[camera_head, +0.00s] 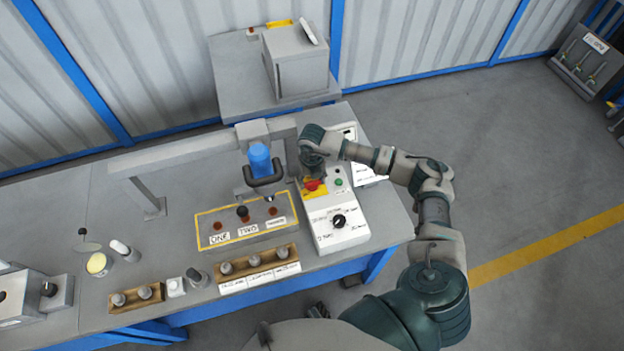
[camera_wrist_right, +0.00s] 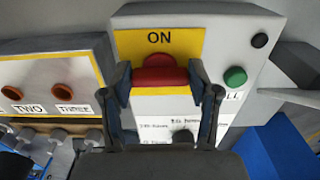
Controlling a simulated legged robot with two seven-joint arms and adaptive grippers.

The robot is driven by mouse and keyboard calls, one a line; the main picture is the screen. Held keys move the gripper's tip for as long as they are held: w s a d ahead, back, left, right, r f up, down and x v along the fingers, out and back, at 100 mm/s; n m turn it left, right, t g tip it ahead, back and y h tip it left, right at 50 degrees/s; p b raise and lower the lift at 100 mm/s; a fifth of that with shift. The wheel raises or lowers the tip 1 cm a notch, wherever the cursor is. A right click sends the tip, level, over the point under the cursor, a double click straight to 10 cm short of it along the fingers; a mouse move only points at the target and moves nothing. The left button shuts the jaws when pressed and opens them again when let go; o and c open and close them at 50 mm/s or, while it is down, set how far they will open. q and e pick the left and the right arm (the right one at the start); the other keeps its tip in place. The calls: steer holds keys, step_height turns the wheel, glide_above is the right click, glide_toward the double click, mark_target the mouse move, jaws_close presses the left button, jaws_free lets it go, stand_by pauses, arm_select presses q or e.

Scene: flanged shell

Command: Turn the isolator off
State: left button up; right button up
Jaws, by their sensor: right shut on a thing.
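The isolator is a red handle on a yellow plate (camera_head: 308,191) on top of the white control box (camera_head: 350,234). In the right wrist view the yellow plate (camera_wrist_right: 190,42) reads "ON" above the red handle (camera_wrist_right: 160,72). My right gripper (camera_wrist_right: 163,84) has one finger on each side of the red handle and is shut on it. In the head view the right gripper (camera_head: 316,172) reaches down over the isolator and partly hides it. The handle's full outline is hidden by the fingers. My left gripper is not in view.
A green button (camera_head: 338,183) and a black dial (camera_head: 339,221) sit on the same box. A blue cylinder in a black holder (camera_head: 260,160) stands to the left, above a yellow-framed panel (camera_head: 205,240). Wooden blocks with metal pegs (camera_head: 258,269) lie along the front edge.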

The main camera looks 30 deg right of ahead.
mark_target(312, 183)
steer(key=shift+s+a, duration=0.1)
steer(key=shift+s, duration=0.1)
steer(key=o, duration=1)
steer(key=shift+o, duration=0.7)
steer(key=shift+s+r, duration=0.1)
steer(key=shift+r, duration=0.2)
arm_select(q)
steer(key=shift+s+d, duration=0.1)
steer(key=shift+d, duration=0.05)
arm_select(e)
step_height(312, 183, up, 12)
steer(key=shift+f, duration=0.25)
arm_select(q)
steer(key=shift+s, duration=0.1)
arm_select(e)
steer(key=shift+f, duration=0.1)
